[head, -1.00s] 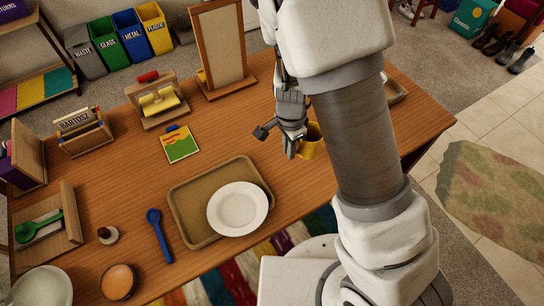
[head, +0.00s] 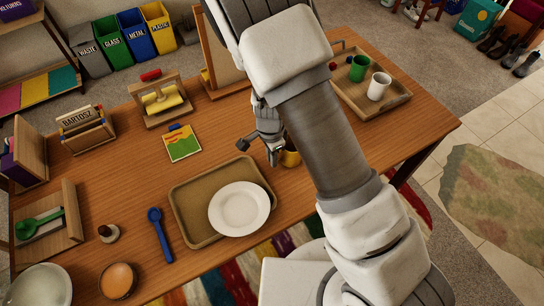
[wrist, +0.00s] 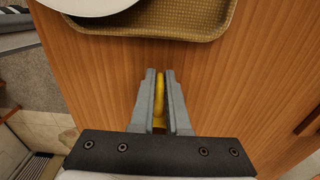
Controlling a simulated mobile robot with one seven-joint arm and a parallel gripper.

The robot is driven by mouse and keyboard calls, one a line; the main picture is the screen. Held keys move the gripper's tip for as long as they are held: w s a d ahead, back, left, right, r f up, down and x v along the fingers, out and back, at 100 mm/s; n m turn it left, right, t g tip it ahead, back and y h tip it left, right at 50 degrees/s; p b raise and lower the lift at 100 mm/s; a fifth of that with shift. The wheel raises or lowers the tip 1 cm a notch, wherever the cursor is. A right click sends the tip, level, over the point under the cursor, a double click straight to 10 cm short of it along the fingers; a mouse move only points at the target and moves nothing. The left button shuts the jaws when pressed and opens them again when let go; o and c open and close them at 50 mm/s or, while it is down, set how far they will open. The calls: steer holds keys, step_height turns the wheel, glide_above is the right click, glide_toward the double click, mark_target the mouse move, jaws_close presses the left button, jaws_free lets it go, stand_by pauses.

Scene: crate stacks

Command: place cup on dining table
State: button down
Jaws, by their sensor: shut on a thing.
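A yellow cup (head: 291,158) is held by my gripper (head: 275,155) over the wooden dining table (head: 225,125), just right of the brown tray's far right corner. My arm hides part of the cup in the head view. In the wrist view the fingers of my gripper (wrist: 160,75) are shut on the cup, and a narrow yellow strip of it (wrist: 159,100) shows between them. I cannot tell whether the cup touches the table.
A brown tray (head: 188,215) with a white plate (head: 239,208) lies close to my gripper. A wooden tray (head: 393,107) with a green cup (head: 358,68) and a white cup (head: 378,86) stands at the right. A picture card (head: 182,144) lies left. Bare tabletop surrounds the cup.

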steer(key=shift+f, duration=0.2)
steer(key=c, duration=0.9)
jaws_free()
steer(key=shift+r, duration=0.2)
step_height(320, 180, up, 21)
steer(key=s+d+n+y+p, duration=0.1)
steer(key=d+n+y+p, duration=0.1)
steer(key=d, duration=0.1)
steer(key=s+d+r+n+t, duration=0.2)
steer(key=s+d+r+n, duration=0.2)
steer(key=s+d+r, duration=0.3)
steer(key=s+d+r+n+t+h, duration=0.1)
steer(key=s+d+r+n+t, duration=0.2)
steer(key=r, duration=0.8)
steer(key=shift+s+d+n+h, duration=0.3)
steer(key=shift+s+d+n, duration=0.9)
steer(key=shift+s+d, duration=1.05)
